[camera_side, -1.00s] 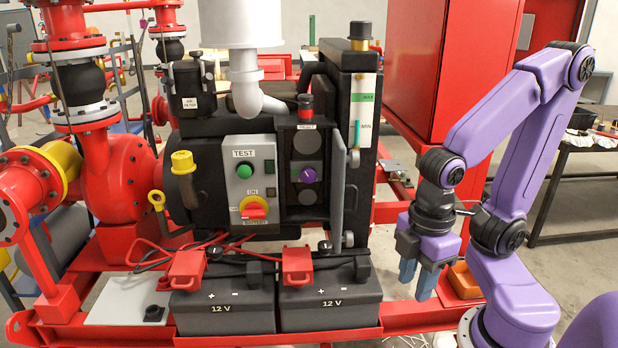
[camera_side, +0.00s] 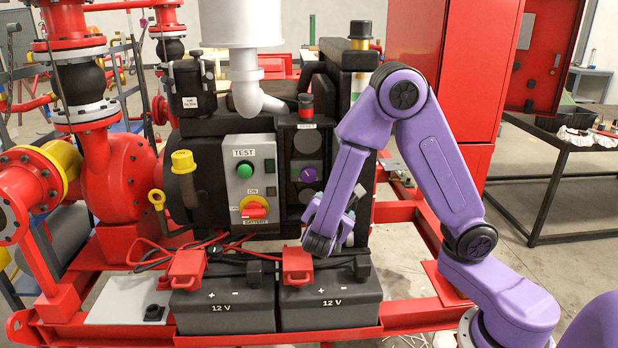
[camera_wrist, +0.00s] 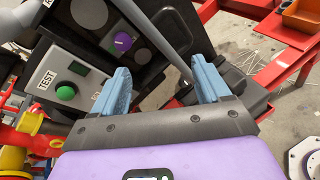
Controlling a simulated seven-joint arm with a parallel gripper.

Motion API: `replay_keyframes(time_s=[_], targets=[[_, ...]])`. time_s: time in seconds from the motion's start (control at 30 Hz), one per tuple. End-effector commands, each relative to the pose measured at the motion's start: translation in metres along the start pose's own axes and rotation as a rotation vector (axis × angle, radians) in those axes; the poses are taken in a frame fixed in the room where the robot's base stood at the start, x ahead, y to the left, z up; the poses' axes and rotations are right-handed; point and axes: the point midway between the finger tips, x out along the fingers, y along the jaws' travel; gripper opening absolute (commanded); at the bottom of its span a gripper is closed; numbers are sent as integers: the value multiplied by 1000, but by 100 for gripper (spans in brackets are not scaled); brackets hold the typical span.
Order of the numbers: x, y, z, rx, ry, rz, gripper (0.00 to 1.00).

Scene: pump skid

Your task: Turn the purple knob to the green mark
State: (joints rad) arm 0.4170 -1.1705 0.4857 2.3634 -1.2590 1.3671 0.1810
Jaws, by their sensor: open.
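The purple knob (camera_side: 308,174) sits on the dark panel to the right of the grey test box, between two round dark discs. It also shows in the wrist view (camera_wrist: 123,41), beyond my left finger and apart from it. In the side view my purple arm reaches in front of the panel's right side, and the fingers are largely hidden there.
The grey box carries a green button (camera_side: 243,170) and a red and yellow switch (camera_side: 254,208) left of the knob. A red cap (camera_side: 305,106) stands above it. Two 12 V batteries (camera_side: 331,299) with red terminal covers (camera_side: 297,266) sit below. A red cabinet (camera_side: 440,70) stands behind my arm.

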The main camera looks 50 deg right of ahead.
Motion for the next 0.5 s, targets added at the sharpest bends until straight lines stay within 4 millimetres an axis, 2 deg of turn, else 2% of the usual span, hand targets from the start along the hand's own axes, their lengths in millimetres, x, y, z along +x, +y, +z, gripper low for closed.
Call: replay_keyframes(time_s=[0.13,0.2,0.3,0.5], targets=[[16,34,-24,-123,-95,178,76],[32,35,-25,-249,-144,214,76],[45,37,-32,-386,-184,263,76],[60,37,-41,-540,-220,319,76]])
